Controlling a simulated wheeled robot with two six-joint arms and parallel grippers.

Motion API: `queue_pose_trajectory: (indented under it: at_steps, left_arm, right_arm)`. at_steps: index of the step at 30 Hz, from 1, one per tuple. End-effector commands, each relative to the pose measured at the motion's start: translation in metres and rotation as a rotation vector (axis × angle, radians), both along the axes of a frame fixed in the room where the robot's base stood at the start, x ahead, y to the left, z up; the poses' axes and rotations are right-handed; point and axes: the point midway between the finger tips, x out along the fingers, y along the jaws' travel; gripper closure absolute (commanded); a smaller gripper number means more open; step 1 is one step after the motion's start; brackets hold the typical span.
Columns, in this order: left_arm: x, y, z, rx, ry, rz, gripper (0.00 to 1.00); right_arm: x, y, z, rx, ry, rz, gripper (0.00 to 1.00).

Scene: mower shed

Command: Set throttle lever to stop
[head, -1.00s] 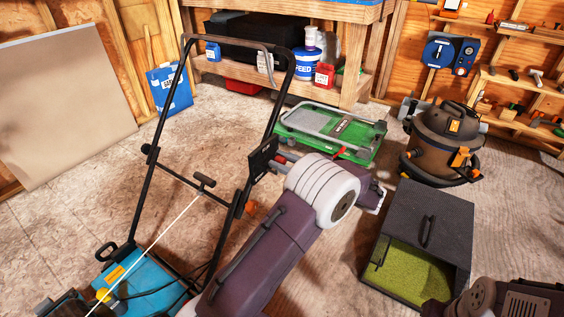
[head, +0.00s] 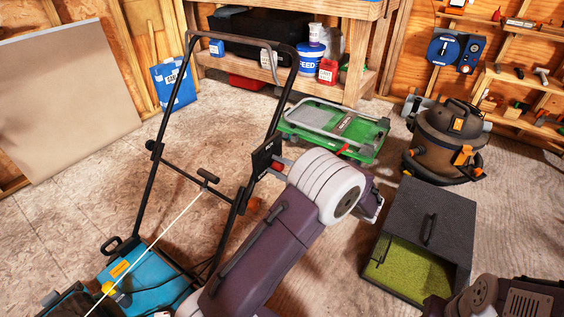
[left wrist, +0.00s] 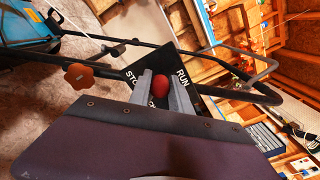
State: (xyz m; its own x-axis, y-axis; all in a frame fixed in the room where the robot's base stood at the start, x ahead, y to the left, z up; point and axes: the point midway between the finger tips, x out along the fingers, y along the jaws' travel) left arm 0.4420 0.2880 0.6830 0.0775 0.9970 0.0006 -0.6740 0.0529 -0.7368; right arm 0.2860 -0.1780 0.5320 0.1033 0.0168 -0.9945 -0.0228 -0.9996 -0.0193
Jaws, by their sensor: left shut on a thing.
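The black throttle panel (head: 264,156) is fixed to the right bar of the mower handle (head: 160,135). In the left wrist view the panel (left wrist: 176,66) carries the word RUN at right and STOP at left, its last letter hidden by a finger. The red knob of the throttle lever (left wrist: 160,86) sits between the two words. My left gripper (left wrist: 163,88) is shut on the knob, with one grey finger on each side. In the head view the left gripper (head: 281,164) reaches the panel from the right, and the knob (head: 277,167) shows only as a small red spot. My right gripper is out of view.
The blue mower body (head: 146,278) is at lower left, with a white starter cord (head: 150,247). A green-and-grey folded cart (head: 335,130), a shop vacuum (head: 447,140) and a dark grass box (head: 425,235) stand on the right. An orange knob (left wrist: 78,76) juts from the handle.

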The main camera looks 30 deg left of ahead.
Motion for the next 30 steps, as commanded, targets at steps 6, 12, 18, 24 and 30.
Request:
queue_pose_trajectory:
  at_steps: [6,12,18,24,30]
  left_arm:
    - [-0.008,0.0,-0.007,-0.014,-0.163,-0.002,1.0]
    - [-0.012,0.001,-0.012,-0.023,-0.275,-0.002,1.0]
    - [-0.015,0.001,-0.014,-0.029,-0.341,-0.001,1.0]
    - [-0.016,0.001,-0.015,-0.031,-0.369,-0.001,1.0]
    - [-0.016,0.001,-0.015,-0.032,-0.373,0.0,1.0]
  right_arm:
    - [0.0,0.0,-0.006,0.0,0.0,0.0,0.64]
    - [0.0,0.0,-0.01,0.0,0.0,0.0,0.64]
    - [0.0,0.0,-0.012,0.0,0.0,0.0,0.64]
    - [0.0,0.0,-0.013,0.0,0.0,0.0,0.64]
    - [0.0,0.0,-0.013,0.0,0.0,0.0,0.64]
